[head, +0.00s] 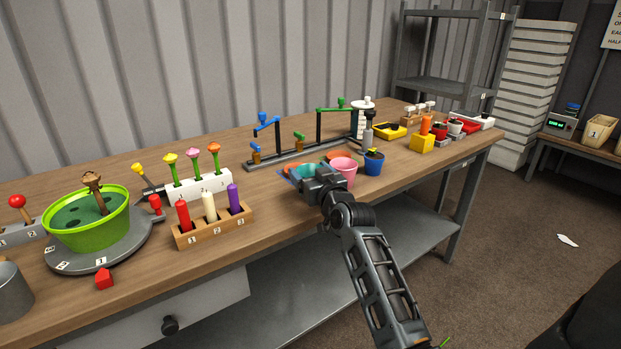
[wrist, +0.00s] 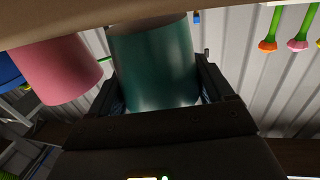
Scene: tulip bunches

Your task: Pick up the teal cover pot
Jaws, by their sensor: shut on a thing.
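The teal cover pot (head: 306,170) is near the front middle of the wooden bench, mostly hidden behind my gripper (head: 318,180) in the head view. In the wrist view, the teal pot (wrist: 155,65) fills the space between the two dark fingers of my gripper (wrist: 158,82), one on each side of it. My gripper is shut on the pot. The pot looks upright in the head view. I cannot tell whether its base touches the bench.
A pink pot (head: 344,172) stands close beside it, also in the wrist view (wrist: 55,70). A blue pot (head: 374,162) with a plant is to its right. A wooden candle block (head: 214,226) stands to the left. A valve rack (head: 290,155) is behind.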

